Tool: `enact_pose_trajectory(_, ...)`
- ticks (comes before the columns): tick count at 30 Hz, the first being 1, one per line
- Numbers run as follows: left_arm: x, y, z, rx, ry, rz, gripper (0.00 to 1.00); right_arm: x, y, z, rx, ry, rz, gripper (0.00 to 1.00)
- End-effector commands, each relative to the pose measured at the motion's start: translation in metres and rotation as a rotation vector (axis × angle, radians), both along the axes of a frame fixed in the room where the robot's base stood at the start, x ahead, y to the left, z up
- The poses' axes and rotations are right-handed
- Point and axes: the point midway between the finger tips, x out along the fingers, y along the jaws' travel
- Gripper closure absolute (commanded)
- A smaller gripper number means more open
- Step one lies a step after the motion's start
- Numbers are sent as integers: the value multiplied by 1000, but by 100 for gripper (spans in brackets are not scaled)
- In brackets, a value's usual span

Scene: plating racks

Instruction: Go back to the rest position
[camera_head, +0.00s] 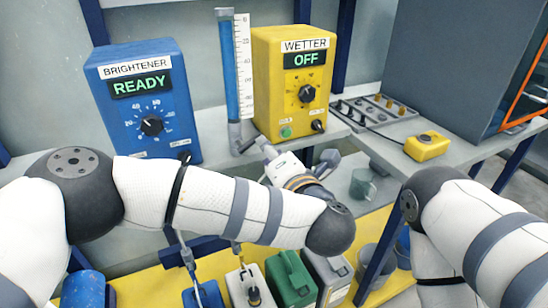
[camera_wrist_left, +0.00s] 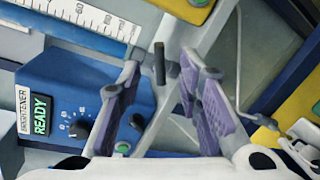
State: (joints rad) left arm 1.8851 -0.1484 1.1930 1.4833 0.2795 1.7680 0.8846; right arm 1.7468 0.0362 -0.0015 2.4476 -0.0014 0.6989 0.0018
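My left arm reaches across the head view from the left, and its left gripper (camera_head: 268,150) is near the foot of the blue-filled sight tube (camera_head: 229,70). In the left wrist view the left gripper (camera_wrist_left: 160,76) has its two purple-padded fingers spread apart. A small black handle (camera_wrist_left: 160,62) shows between the fingertips, with gaps on both sides; whether it lies at the same depth cannot be told. My right arm comes in at the right of the head view, bent downward. Its gripper is out of view.
The blue BRIGHTENER box (camera_head: 150,100) reads READY and the yellow WETTER box (camera_head: 296,85) reads OFF. A yellow switch box (camera_head: 427,146) sits on the grey shelf. Several jugs, including a green one (camera_head: 290,280), stand below my left arm on the yellow surface.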

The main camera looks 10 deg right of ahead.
Motion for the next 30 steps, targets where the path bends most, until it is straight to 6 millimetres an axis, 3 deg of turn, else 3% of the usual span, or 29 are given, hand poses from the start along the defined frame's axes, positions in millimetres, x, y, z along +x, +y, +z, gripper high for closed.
enact_pose_trajectory(3,-22,-5,4,1,0,-1,68,0,0,0,0,0,0,60)
enact_pose_trajectory(6,-33,-7,5,1,0,0,68,0,0,0,0,0,0,60)
enact_pose_trajectory(17,-38,-9,1,26,7,-27,68,1,0,1,0,-2,0,60)
enact_pose_trajectory(20,-53,-18,-39,220,72,-227,68,5,0,6,0,-18,0,60)
enact_pose_trajectory(23,-97,-13,-117,533,213,-552,68,12,0,13,0,-40,-1,60)
enact_pose_trajectory(24,-120,-2,-148,648,279,-677,68,14,0,15,0,-48,-1,60)
enact_pose_trajectory(27,-184,38,-213,878,449,-960,68,19,0,20,0,-65,-1,60)
enact_pose_trajectory(30,-255,94,-258,1040,628,-1218,68,24,0,24,0,-81,-2,60)
